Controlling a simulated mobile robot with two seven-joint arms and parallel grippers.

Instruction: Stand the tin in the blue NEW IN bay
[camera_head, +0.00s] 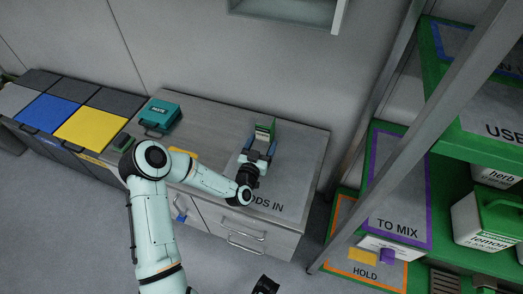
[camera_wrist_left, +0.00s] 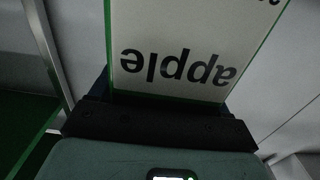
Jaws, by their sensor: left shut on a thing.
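My left gripper (camera_head: 259,153) is shut on a white and green tin (camera_head: 265,131) over the grey counter marked GOODS IN. In the left wrist view the tin (camera_wrist_left: 180,45) fills the top middle, its "apple" label upside down. The gripper's dark jaw base (camera_wrist_left: 160,128) lies across its lower edge. I cannot tell whether the tin touches the counter. A blue-outlined bay (camera_head: 438,40) shows on the upper green shelf at far right; its lettering is mostly cut off and behind a post. My right gripper is not clearly seen.
A teal case (camera_head: 160,114) stands on the counter's left part. The green rack's slanting grey post (camera_head: 408,140) stands between counter and shelves. The purple TO MIX bay (camera_head: 398,190) is bare; a lemon tin (camera_head: 482,222) stands right of it. An orange HOLD bay (camera_head: 380,276) is lower.

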